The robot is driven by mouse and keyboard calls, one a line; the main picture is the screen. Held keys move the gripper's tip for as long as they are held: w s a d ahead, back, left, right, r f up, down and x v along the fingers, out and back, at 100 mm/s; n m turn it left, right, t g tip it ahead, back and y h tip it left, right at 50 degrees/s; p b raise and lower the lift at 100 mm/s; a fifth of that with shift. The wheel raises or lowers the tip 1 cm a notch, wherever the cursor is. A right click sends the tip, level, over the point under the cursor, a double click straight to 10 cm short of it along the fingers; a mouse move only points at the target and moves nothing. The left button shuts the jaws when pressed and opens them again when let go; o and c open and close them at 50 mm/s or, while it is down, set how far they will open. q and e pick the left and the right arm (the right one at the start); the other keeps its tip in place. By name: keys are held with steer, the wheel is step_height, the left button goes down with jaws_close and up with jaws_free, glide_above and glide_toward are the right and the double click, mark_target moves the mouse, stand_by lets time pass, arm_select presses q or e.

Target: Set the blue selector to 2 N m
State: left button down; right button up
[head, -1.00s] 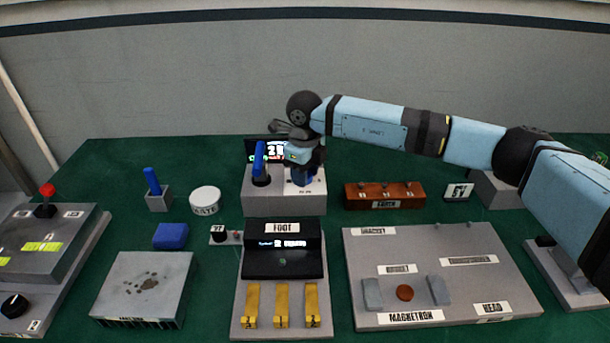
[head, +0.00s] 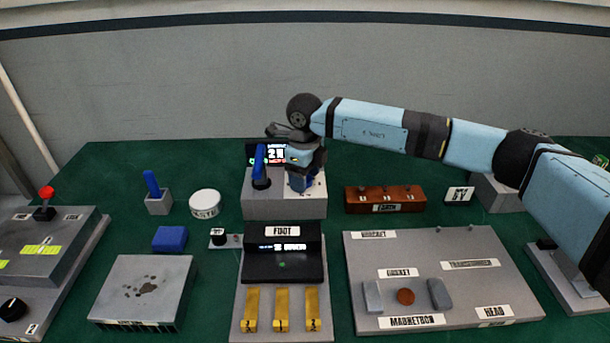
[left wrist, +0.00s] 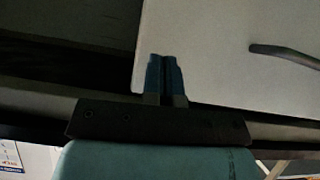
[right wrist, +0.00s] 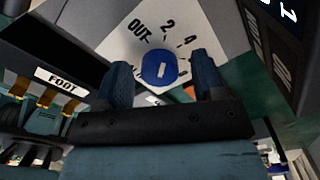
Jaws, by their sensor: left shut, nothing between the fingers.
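The blue selector (right wrist: 160,68) is a round knob with a short white mark, on a light dial face (right wrist: 128,50) in the right wrist view. The dial carries OUT, 2 and 4; I cannot tell exactly which label the mark points to. My right gripper (right wrist: 163,80) is open, with one finger on each side of the knob in this view; contact is not clear. In the head view the right gripper (head: 302,178) points down at the grey box (head: 285,207), and the knob is not distinguishable. My left gripper (left wrist: 166,62) is shut and empty, away from the table.
A blue lever (head: 259,165) stands on the same box, close left of the right gripper. A lit display (head: 268,153) is behind it. The FOOT unit (head: 282,250) is in front, and a brown switch block (head: 385,197) is to the right.

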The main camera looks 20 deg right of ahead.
step_height(320, 180, up, 14)
stand_by(0.6)
steer(key=shift+f, duration=0.2)
